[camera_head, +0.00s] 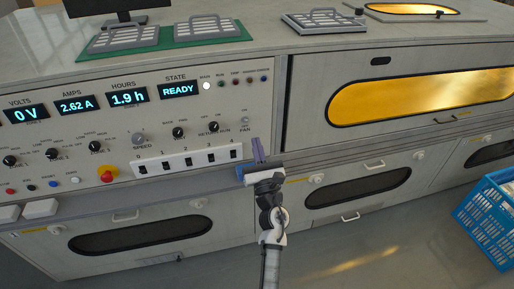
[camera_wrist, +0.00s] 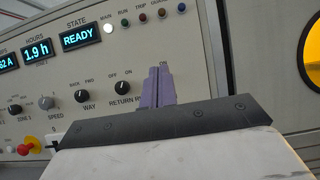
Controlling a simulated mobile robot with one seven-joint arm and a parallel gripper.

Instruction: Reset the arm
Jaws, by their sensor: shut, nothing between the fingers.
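My gripper (camera_head: 257,150) is in front of the control panel, near its right end, just right of the numbered switches. Its purple fingers are shut together and empty. In the wrist view the gripper (camera_wrist: 158,85) points at the panel and covers the area around the FAN knob, which shows in the head view (camera_head: 245,121). The control panel (camera_head: 110,150) has displays reading 0 V, 2.62 A, 1.9 h and READY (camera_head: 180,90). A white lamp (camera_head: 207,86) is lit beside the READY display. I cannot tell whether the fingers touch the panel.
A red knob on yellow (camera_head: 108,174) and a row of rocker switches (camera_head: 188,160) sit left of my gripper. Racks (camera_head: 206,27) lie on a green mat (camera_head: 165,47) on top. An amber window (camera_head: 420,97) is at right. A blue crate (camera_head: 490,225) stands on the floor.

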